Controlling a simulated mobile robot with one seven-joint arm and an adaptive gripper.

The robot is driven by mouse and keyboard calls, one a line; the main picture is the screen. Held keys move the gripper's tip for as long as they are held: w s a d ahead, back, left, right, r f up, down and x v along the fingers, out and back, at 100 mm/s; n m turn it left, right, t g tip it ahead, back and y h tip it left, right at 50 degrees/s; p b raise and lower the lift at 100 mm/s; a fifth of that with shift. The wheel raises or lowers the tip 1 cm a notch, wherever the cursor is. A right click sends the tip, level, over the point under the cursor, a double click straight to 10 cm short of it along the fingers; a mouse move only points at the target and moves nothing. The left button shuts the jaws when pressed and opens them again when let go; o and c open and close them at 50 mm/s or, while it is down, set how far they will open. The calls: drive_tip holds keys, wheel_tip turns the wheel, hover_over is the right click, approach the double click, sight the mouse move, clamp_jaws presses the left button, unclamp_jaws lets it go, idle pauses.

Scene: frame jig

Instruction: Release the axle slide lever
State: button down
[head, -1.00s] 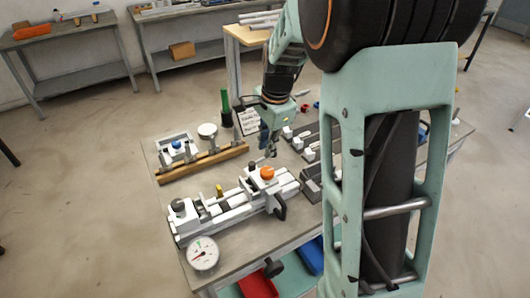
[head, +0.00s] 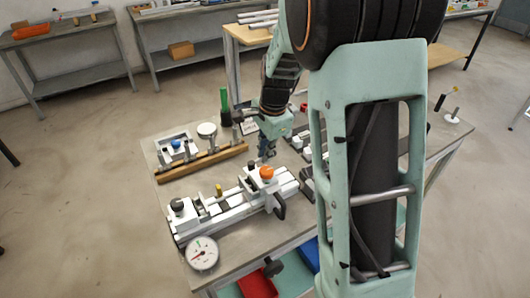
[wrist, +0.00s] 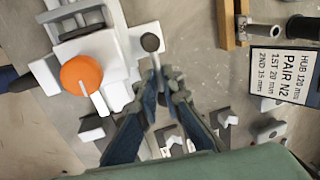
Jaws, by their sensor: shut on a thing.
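The axle slide lever shows in the wrist view as a dark round knob (wrist: 150,42) on a thin pale stem, beside the white end of the jig. My gripper (wrist: 158,85) is closed around the lower stem, between its two blue fingers, with the knob beyond the fingertips. The orange knob (wrist: 81,74) with a white pointer sits on the jig to the left. In the head view the jig (head: 228,207) lies on the table with its orange knob (head: 267,172), and my gripper (head: 266,155) is just behind it.
A wooden rail with posts (head: 203,162) stands behind the jig. A round dial (head: 202,252) is at the front left. A label card reading "PAIR N2" (wrist: 284,73) and dark blocks with white tops (wrist: 222,118) are near my gripper.

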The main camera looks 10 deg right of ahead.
drive_tip(key=shift+w+n, duration=0.15)
drive_tip(key=shift+n, duration=0.15)
drive_tip(key=shift+w+a+r+n+g+y+p, duration=0.15)
drive_tip(key=shift+w+a+n+g, duration=0.55)
drive_tip(key=shift+n, duration=2.2)
drive_tip(key=shift+w+a+f+n+g+y+p, duration=0.1)
drive_tip(key=shift+w+a+n+g+y+p, duration=0.2)
drive_tip(key=shift+a+n, duration=1.65)
drive_tip(key=shift+w+d+r+n+g+y+p, duration=0.15)
drive_tip(key=shift+w+n+g, duration=0.35)
drive_tip(key=shift+n, duration=3.35)
drive_tip(key=shift+f, duration=0.15)
drive_tip(key=c, duration=2.3)
unclamp_jaws()
drive_tip(key=shift+c, duration=0.2)
